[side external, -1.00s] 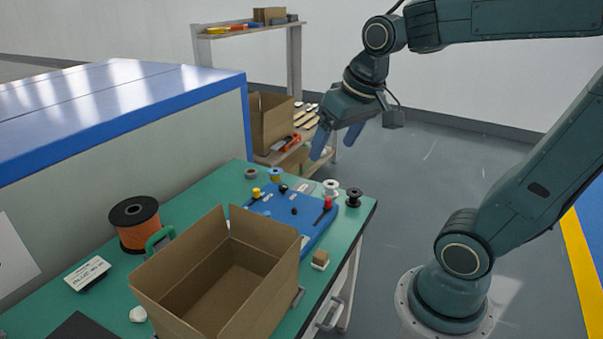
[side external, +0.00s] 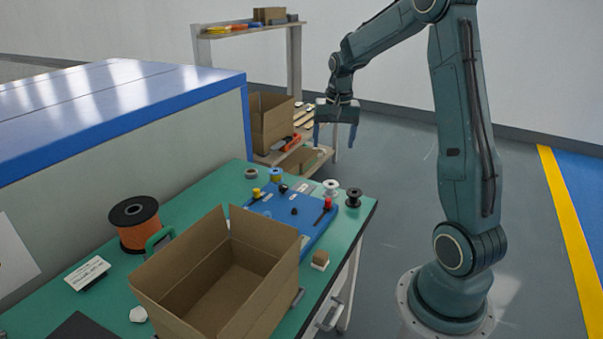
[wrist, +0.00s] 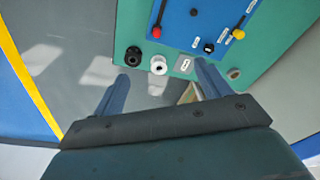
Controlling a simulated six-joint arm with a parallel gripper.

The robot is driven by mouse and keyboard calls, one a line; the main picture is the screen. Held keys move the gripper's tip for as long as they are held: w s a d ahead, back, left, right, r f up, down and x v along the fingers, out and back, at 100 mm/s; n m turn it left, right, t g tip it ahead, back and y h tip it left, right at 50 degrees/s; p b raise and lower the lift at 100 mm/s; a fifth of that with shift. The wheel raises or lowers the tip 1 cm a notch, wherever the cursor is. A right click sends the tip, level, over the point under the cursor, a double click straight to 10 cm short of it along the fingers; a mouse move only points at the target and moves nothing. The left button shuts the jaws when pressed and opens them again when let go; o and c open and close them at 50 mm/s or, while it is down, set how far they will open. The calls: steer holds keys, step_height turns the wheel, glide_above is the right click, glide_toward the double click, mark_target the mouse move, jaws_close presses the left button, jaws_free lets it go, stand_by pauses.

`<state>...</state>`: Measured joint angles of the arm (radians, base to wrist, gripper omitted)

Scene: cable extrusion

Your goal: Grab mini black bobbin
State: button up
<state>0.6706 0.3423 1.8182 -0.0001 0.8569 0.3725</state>
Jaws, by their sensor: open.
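The mini black bobbin (side external: 353,197) stands on the green table near its right corner, just right of a white bobbin (side external: 331,187). In the wrist view the black bobbin (wrist: 133,56) lies ahead of the left fingertip and the white bobbin (wrist: 158,65) lies ahead of the space between the fingers. My gripper (side external: 335,138) is open and empty, fingers pointing down, in the air above and beyond the table end. Its two blue fingers (wrist: 162,75) are spread apart in the wrist view, touching nothing.
A blue panel (side external: 318,235) with knobs lies beside the bobbins. An open cardboard box (side external: 270,290) and an orange cable spool (side external: 137,232) stand on the green table (side external: 215,190). A shelf with boxes (side external: 268,125) stands behind. Open floor lies right of the table.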

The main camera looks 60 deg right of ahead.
steer(key=s+d+f+m+g, duration=0.1)
steer(key=s+d+f+m, duration=0.2)
steer(key=d+f, duration=0.8)
steer(key=shift+s+d+f+m+y, duration=0.15)
steer(key=shift+d+f+m+y, duration=0.25)
steer(key=shift+d+m, duration=0.15)
glide_above(353, 204)
steer(key=d, duration=0.1)
steer(key=shift+w+d+f, duration=0.1)
steer(key=shift+w+f, duration=0.05)
steer(key=shift+f, duration=1.95)
steer(key=shift+w+f, duration=0.1)
steer(key=shift+f, duration=2)
steer(key=shift+f, duration=2.6)
steer(key=c, duration=1.1)
